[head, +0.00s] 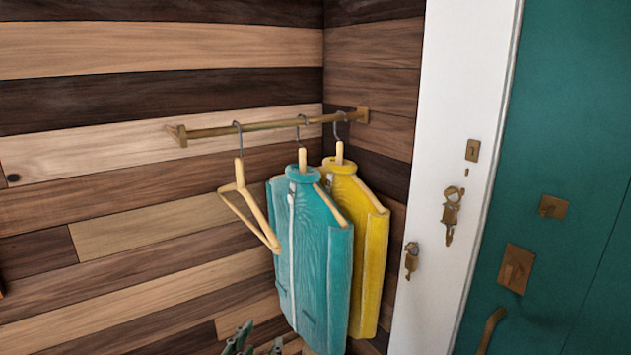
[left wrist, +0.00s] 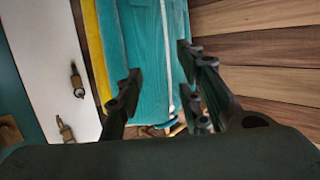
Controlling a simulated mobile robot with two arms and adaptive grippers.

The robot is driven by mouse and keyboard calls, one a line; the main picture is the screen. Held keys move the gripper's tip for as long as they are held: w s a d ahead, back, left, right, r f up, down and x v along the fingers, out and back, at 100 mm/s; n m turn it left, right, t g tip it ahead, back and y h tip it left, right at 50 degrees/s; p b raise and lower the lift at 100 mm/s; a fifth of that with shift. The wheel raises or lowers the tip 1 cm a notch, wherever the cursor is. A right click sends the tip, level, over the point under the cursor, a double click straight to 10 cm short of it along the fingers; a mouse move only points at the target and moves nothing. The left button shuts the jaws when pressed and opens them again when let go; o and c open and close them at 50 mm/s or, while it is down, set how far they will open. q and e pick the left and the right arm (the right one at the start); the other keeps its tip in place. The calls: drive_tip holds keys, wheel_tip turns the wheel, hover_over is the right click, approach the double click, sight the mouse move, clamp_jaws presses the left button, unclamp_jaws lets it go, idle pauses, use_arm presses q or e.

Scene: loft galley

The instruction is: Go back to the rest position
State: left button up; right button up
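My left gripper (head: 257,343) shows only by its green-tinted fingertips at the bottom edge of the head view, below and left of the teal jacket (head: 310,250). In the left wrist view its dark fingers (left wrist: 157,68) are spread apart with nothing between them, and the teal jacket (left wrist: 148,45) hangs beyond them. The jacket is on a hanger on the brass rail (head: 255,127). My right gripper is in neither view.
A bare wooden hanger (head: 245,195) hangs left of the teal jacket, tilted. A yellow jacket (head: 374,250) hangs to its right. A white door frame (head: 455,90) with brass fittings and a teal door (head: 570,100) stand at right. The plank wall at left is clear.

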use_arm(q)
drive_tip(key=s+a+f+g+y, duration=0.1)
drive_tip(key=s+a+f+g, duration=0.2)
drive_tip(key=s+f, duration=0.35)
drive_tip(key=s+a+f+g+y, duration=0.1)
drive_tip(key=s+a+f+g, duration=0.3)
drive_tip(key=f, duration=0.4)
drive_tip(key=s+a+f+g, duration=0.2)
drive_tip(key=s+f, duration=0.2)
drive_tip(key=s, duration=0.4)
drive_tip(key=s+a+f+g, duration=0.2)
drive_tip(key=s+f+g, duration=0.15)
drive_tip(key=s, duration=0.55)
wheel_tip(320, 180, down, 26)
drive_tip(key=r, duration=0.1)
drive_tip(key=s+a+f+g+y, duration=0.1)
drive_tip(key=s+a+f, duration=0.1)
drive_tip(key=s+f, duration=1.5)
drive_tip(key=shift+s+a+f+g, duration=0.15)
drive_tip(key=shift+s+a+g, duration=0.05)
drive_tip(key=shift+a+g, duration=0.15)
